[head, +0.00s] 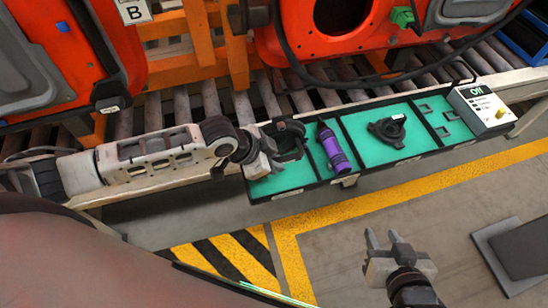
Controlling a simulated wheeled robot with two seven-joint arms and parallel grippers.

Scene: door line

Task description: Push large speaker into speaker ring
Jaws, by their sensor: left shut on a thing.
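A black round part (291,132), which looks like the large speaker, is in the left compartment of the green-lined tray (281,196). My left gripper (270,153) is at its lower left edge and appears shut on it; the gripper partly hides the contact. The orange door panel at the top has a dark round opening (345,14), cut off by the frame edge; I cannot tell whether this is the speaker ring. My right gripper (382,239) is open and empty, over the floor in front of the tray.
The tray also holds a purple cylindrical tool (333,148) and a black three-lobed part (387,130). A control box (482,108) reading "Off" stands at its right end. Rollers lie behind the tray. Another orange door (110,40) is at left. A black cable hangs over the right door.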

